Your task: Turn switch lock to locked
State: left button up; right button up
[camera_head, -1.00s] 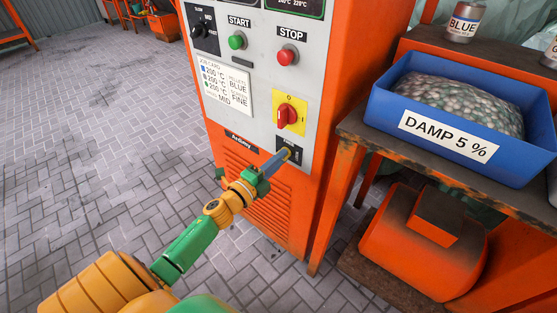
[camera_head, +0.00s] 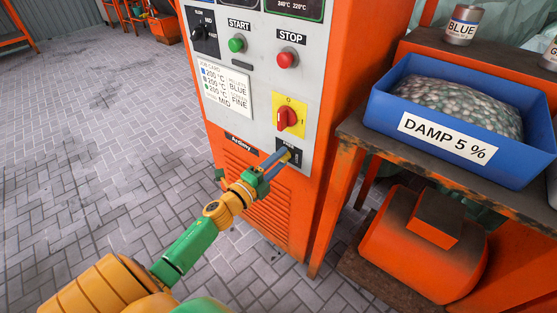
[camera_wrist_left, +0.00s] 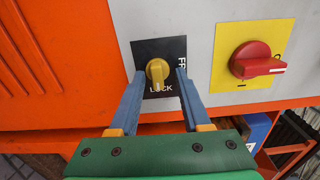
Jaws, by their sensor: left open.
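The switch lock is a small yellow knob (camera_wrist_left: 158,71) on a black plate (camera_wrist_left: 172,48) in the left wrist view. The word LOCK stands below the knob and part of another word, starting FR, runs up the right side. The knob's raised grip runs up and down there, its lower end near LOCK. My left gripper (camera_wrist_left: 160,82) is open, its two blue fingers on either side of the knob; I cannot tell whether they touch it. In the head view, my left gripper (camera_head: 279,162) reaches the black plate (camera_head: 296,153) and largely hides the knob. My right gripper is not in view.
A red rotary switch on a yellow plate (camera_head: 287,117) sits just above the lock. The green START button (camera_head: 236,45) and red STOP button (camera_head: 288,59) are higher. A bench with a blue bin (camera_head: 460,120) stands close on the right.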

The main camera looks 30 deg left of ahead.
pick_arm(q)
jog(key=s, duration=0.6)
jog(key=shift+s+a+f, duration=0.2)
jog(key=shift+s+a, duration=0.1)
jog(key=shift+s, duration=0.05)
